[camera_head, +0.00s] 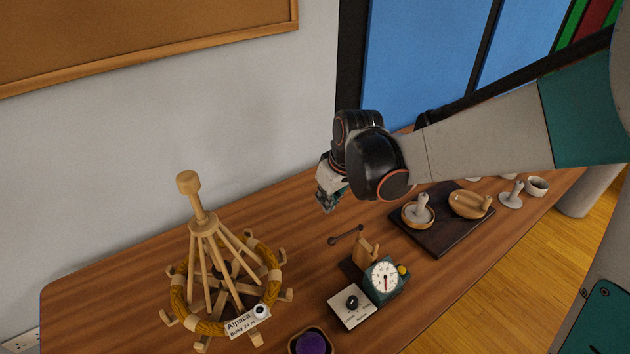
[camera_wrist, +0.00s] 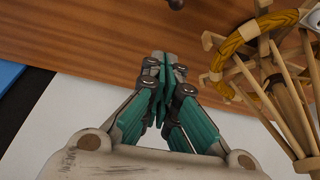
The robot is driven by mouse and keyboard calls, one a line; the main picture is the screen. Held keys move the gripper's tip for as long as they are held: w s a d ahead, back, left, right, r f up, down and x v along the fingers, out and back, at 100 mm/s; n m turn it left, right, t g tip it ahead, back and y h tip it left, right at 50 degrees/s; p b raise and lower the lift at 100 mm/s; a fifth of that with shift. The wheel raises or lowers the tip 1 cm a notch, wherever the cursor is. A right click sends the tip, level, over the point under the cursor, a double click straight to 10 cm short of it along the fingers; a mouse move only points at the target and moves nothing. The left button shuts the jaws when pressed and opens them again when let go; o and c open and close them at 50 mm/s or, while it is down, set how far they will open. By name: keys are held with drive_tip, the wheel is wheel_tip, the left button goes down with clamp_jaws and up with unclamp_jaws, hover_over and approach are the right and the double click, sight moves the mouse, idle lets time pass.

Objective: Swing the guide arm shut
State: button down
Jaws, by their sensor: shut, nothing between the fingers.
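My gripper (camera_head: 327,198) is shut and empty, above the back part of the table near the wall. Its closed fingertips (camera_wrist: 163,65) are in the middle of the wrist view. A short dark rod with a rounded end (camera_head: 346,235) shows below and right of my gripper, behind the teal dial counter (camera_head: 384,281); it may be the guide arm. A wooden upright (camera_head: 365,250) stands beside the counter. I cannot tell whether the rod joins it. A small dark round end (camera_wrist: 176,3) shows at the top edge of the wrist view, apart from my fingers.
A wooden skein holder with yellow yarn (camera_head: 181,290) stands at the left; it also shows at right in the wrist view (camera_wrist: 240,38). A white card with a black knob (camera_head: 343,317) and purple ball (camera_head: 313,343) are in front. A dark tray (camera_head: 437,238) holds wooden dishes at right.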

sight(346, 235)
drive_tip(key=s+a+b+x, duration=0.1)
drive_tip(key=b+x, duration=0.3)
drive_tip(key=x, duration=0.8)
drive_tip(key=s+d, duration=0.1)
drive_tip(key=s+d+r, duration=0.1)
drive_tip(key=shift+s+d+r+n+b, duration=0.2)
drive_tip(key=shift+s+d+n+b, duration=0.1)
drive_tip(key=shift+d+b, duration=0.05)
drive_tip(key=shift+s, duration=0.1)
